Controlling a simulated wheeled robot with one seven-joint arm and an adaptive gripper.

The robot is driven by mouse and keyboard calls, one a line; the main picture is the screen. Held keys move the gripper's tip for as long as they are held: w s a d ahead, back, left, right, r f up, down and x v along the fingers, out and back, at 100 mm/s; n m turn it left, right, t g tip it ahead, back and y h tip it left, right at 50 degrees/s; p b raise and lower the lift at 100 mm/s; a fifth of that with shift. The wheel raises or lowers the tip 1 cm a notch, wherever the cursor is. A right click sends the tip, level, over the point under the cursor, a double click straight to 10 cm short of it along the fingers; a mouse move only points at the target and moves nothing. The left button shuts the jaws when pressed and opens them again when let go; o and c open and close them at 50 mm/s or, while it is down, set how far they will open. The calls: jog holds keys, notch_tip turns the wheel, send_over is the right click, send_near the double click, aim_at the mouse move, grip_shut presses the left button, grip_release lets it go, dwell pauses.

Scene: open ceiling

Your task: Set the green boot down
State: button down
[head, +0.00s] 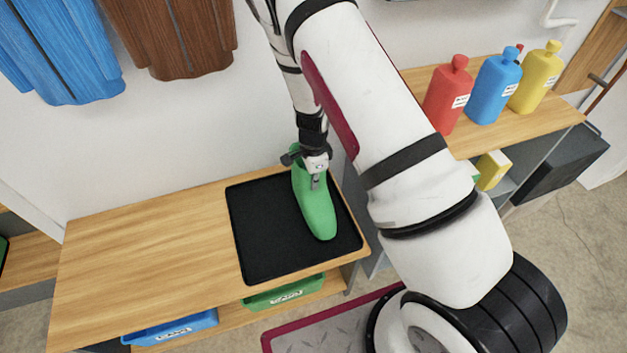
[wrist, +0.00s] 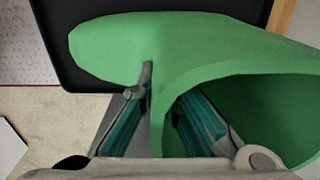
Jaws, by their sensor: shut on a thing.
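The green boot (head: 318,208) is over the right part of a black tray (head: 257,235) on the wooden bench, its toe pointing to the front. I cannot tell whether its sole touches the tray. My gripper (head: 315,178) is shut on the wall of the boot's upper opening. In the wrist view the boot (wrist: 190,45) fills most of the picture. My gripper's fingers (wrist: 160,105) straddle the boot's rim there, one outside and one inside. The boot's far side is hidden.
The wooden bench (head: 140,250) is clear left of the tray. A blue bin (head: 170,328) and a green bin (head: 284,292) sit below it. Red (head: 447,95), blue (head: 494,88) and yellow (head: 536,78) bottles stand on a shelf at right. Blue (head: 62,60) and brown (head: 180,38) garments hang behind.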

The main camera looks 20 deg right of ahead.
jog(key=c, duration=1.8)
grip_release()
notch_tip(320, 180, up, 12)
jog(key=shift+r+p, duration=0.15)
jog(key=shift+p, duration=0.75)
jog(key=s+a+r+n+y, duration=0.15)
jog(key=s+r+n, duration=0.35)
jog(key=r, duration=0.6)
jog(key=s+a+r+n+y, duration=0.1)
jog(key=s+a+r+n, duration=0.15)
jog(key=s+r, duration=0.55)
jog(key=s+d+r+n, duration=0.1)
jog(key=s+r+n, duration=0.2)
jog(key=s, duration=0.3)
jog(key=s+d+r+n+t+h, duration=0.1)
jog(key=s+r+n, duration=0.3)
jog(key=s, duration=0.2)
jog(key=s+d+r+n+t+h, duration=0.1)
jog(key=s+d+r+n, duration=0.1)
jog(key=s, duration=0.5)
jog(key=shift+r+n+h, duration=0.25)
jog(key=shift+r+n, duration=0.45)
jog(key=shift+n, duration=0.05)
jog(key=shift+r, duration=0.1)
